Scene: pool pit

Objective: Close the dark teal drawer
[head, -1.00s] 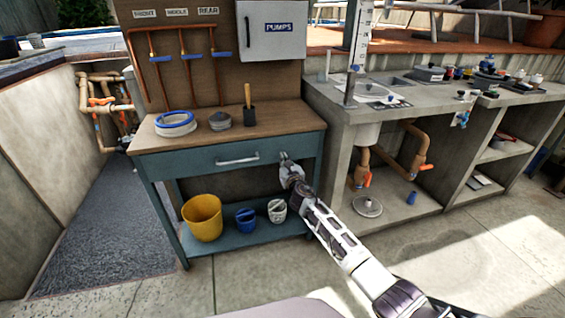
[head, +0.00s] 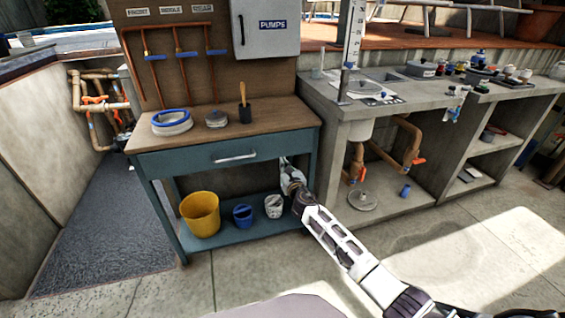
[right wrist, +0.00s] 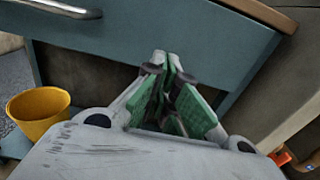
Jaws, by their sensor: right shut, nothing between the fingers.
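The dark teal drawer (head: 190,161) is in the workbench, under its wooden top, with a pale bar handle (head: 235,157). Its front looks about flush with the bench frame; a small gap cannot be ruled out. In the right wrist view the drawer front (right wrist: 135,32) fills the top, with the handle (right wrist: 62,8) at upper left. My right gripper (head: 284,161) is right of the handle, near the front's lower edge. Its green-padded fingers (right wrist: 168,62) are shut and empty. Whether the tips touch the front is unclear. My left gripper is not in view.
On the bench's lower shelf stand a yellow bucket (head: 200,214), a blue bucket (head: 242,215) and a white bucket (head: 273,206). Blue-and-white hose coils (head: 172,122) lie on top. A concrete counter (head: 390,107) stands to the right. Paved floor in front is clear.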

